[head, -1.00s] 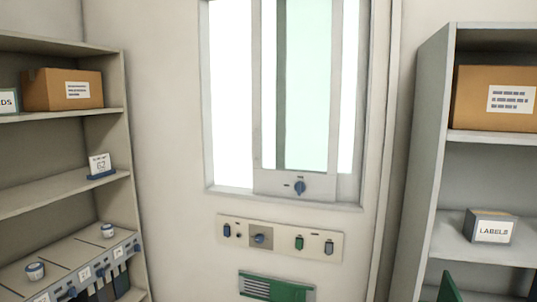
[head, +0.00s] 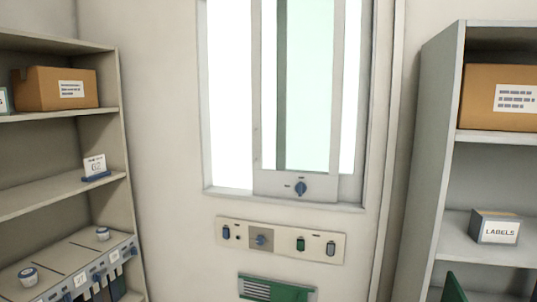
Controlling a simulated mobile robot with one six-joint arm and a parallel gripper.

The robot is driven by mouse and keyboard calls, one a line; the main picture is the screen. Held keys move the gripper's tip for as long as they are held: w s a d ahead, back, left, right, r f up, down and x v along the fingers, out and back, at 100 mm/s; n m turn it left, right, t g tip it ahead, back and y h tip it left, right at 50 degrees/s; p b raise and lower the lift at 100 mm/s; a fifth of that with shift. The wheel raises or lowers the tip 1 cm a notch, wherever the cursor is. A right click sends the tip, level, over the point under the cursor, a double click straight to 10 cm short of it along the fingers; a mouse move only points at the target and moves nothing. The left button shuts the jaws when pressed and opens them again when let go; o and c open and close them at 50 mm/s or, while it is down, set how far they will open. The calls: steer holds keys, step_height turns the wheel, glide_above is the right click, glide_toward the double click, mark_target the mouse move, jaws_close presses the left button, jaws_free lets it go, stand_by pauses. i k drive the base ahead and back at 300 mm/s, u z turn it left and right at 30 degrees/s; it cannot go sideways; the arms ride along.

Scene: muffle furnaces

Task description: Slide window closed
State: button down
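The window (head: 206,120) is set in the far wall, in the middle of the head view. Its sliding sash (head: 256,120) has a light grey frame and pale green glass, and covers the middle and right part of the opening. A bright gap shows at the left of the sash and a narrower one at its right. The top of the window is cut off by the picture edge. My gripper is not in view.
A switch panel (head: 280,240) and a green vent (head: 276,289) are below the window. Shelves stand at the left (head: 60,116) and right (head: 430,150), with cardboard boxes (head: 57,89) (head: 497,97) and a labels box (head: 494,227). The wall beside the window is bare.

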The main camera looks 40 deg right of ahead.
mark_target(323, 187)
steer(key=u, duration=0.05)
steer(key=i, duration=1)
steer(key=z, duration=0.05)
